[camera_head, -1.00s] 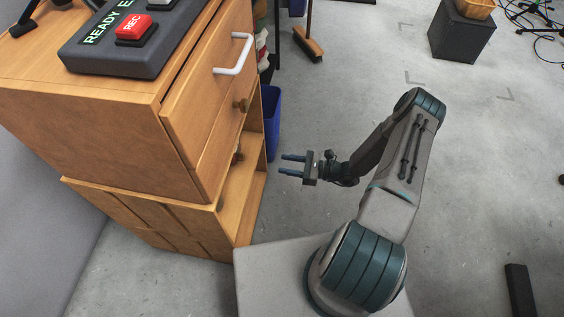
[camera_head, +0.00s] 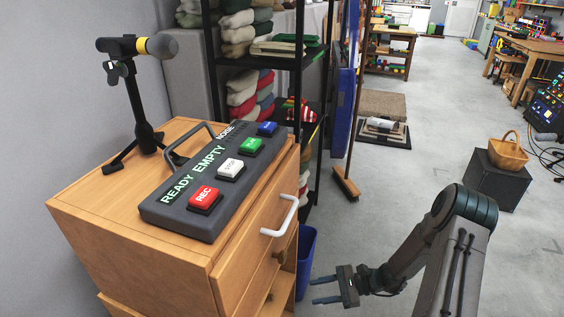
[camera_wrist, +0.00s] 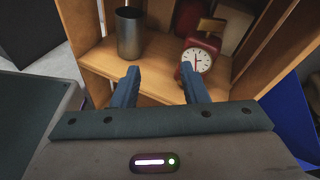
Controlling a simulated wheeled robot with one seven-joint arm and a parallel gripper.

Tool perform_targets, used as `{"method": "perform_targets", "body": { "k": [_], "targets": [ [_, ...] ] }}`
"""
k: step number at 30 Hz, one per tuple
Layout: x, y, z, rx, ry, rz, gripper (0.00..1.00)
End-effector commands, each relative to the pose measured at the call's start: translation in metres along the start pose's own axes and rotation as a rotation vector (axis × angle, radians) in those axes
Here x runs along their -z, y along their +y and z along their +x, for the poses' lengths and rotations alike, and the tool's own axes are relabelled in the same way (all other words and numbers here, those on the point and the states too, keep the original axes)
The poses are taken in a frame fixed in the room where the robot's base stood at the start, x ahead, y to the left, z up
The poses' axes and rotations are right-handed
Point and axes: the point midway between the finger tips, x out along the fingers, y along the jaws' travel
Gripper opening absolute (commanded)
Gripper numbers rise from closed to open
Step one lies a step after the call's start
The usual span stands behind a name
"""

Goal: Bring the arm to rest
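My gripper (camera_head: 326,290) is at the bottom of the head view, to the right of the wooden cabinet (camera_head: 130,235) and apart from it. Its two fingers are spread with nothing between them. The wrist view shows the same gripper (camera_wrist: 160,85) open, with its fingers pointing toward an open cabinet shelf (camera_wrist: 155,88). On that shelf stand a grey metal cup (camera_wrist: 130,35) and a red clock (camera_wrist: 198,58) with a white face. My arm is bent, with its elbow at the right of the head view.
A button box (camera_head: 215,185) and a microphone on a stand (camera_head: 138,90) are on the cabinet top. A white drawer handle (camera_head: 281,218) juts out near my gripper. A blue bin (camera_head: 305,262) stands beside the cabinet. A broom (camera_head: 347,187) stands behind. Floor at right is mostly clear.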

Motion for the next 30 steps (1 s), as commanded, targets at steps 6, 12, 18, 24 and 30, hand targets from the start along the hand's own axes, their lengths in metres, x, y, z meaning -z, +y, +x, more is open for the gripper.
{"method": "perform_targets", "body": {
  "k": [6, 12, 18, 24, 30],
  "targets": [
    [-0.094, -0.008, -0.024, -0.202, 0.138, -0.169, 0.4],
    [-0.167, -0.008, -0.044, -0.368, 0.264, -0.319, 0.4],
    [-0.239, -0.006, -0.065, -0.515, 0.395, -0.472, 0.4],
    [-0.309, 0.0, -0.087, -0.645, 0.53, -0.626, 0.4],
    [-0.376, 0.008, -0.109, -0.755, 0.667, -0.785, 0.4]
  ]
}}
